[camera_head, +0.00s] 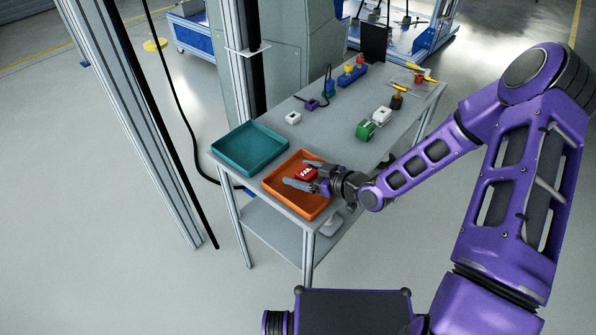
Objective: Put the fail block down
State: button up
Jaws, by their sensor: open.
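The fail block (306,174) is red with white lettering and shows in the orange tray area, between the fingers of my gripper (298,175). My gripper is open, with one finger on each side of the block. The orange tray (308,209) sits at the near end of the grey table. I cannot tell whether the block rests on the tray floor or whether a finger touches it. My gripper's wrist covers the right part of the tray.
A teal tray (250,148) stands left of the orange tray. White (293,118) and green (366,130) blocks and several small tools stand farther along the table (330,130). A metal post (140,120) rises left of the table. A black cable hangs beside it.

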jog(key=p+v, duration=0.1)
jog(key=v, duration=0.9)
jog(key=shift+s+d+r, duration=0.15)
jog(key=shift+d+r, duration=0.05)
jog(key=shift+d, duration=0.05)
